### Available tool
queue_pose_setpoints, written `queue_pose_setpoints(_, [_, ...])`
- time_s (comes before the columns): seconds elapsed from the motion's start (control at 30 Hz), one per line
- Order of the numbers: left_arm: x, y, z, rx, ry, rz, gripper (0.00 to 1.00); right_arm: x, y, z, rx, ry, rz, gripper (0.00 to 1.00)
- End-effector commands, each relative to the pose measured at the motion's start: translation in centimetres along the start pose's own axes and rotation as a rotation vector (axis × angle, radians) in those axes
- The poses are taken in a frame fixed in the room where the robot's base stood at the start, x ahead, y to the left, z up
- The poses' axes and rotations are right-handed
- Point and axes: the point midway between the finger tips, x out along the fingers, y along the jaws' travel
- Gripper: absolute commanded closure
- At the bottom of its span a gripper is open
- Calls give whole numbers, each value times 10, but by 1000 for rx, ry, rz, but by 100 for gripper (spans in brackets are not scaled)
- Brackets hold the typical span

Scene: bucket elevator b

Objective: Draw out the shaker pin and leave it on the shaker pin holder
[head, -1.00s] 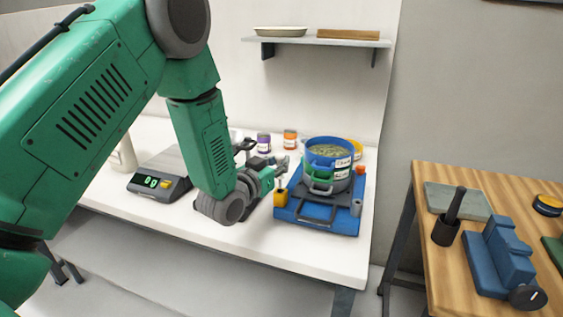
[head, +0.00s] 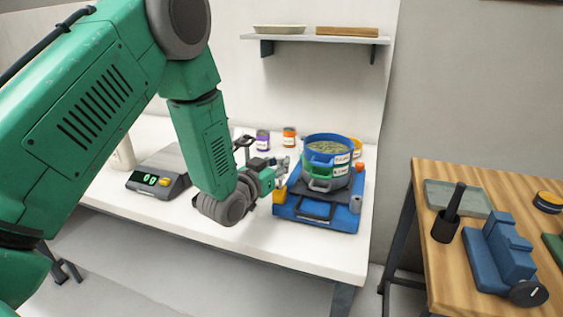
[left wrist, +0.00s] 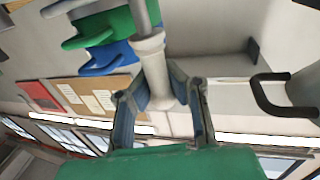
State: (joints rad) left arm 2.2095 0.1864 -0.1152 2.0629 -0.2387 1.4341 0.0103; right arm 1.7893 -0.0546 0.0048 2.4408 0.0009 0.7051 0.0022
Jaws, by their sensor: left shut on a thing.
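The shaker is a blue base (head: 340,216) on the white bench, with a stack of sieves (head: 328,165) on it, blue at the top and green below, holding greenish material. My left gripper (head: 281,167) is at the left side of the stack, above a small yellow block (head: 280,195) at the base's left edge. In the left wrist view it (left wrist: 163,105) is shut on a pale grey post with a collar, which looks like the shaker pin (left wrist: 152,55). How deep the pin sits is hidden. I cannot tell which part is the pin holder. My right gripper is not in view.
A scale (head: 160,181) stands left of my arm. Purple (head: 263,140) and orange (head: 289,137) jars stand behind. A shelf (head: 315,39) hangs above. The wooden table (head: 445,285) at right carries a black cup (head: 445,226), a tray and a blue device. The bench front is clear.

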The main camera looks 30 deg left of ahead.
Motion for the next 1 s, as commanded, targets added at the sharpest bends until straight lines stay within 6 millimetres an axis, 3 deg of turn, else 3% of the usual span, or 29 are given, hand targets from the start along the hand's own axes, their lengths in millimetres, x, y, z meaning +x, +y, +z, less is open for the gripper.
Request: queue_pose_setpoints(1.0, [0,0,-5,-1,0,0,100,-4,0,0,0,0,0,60])
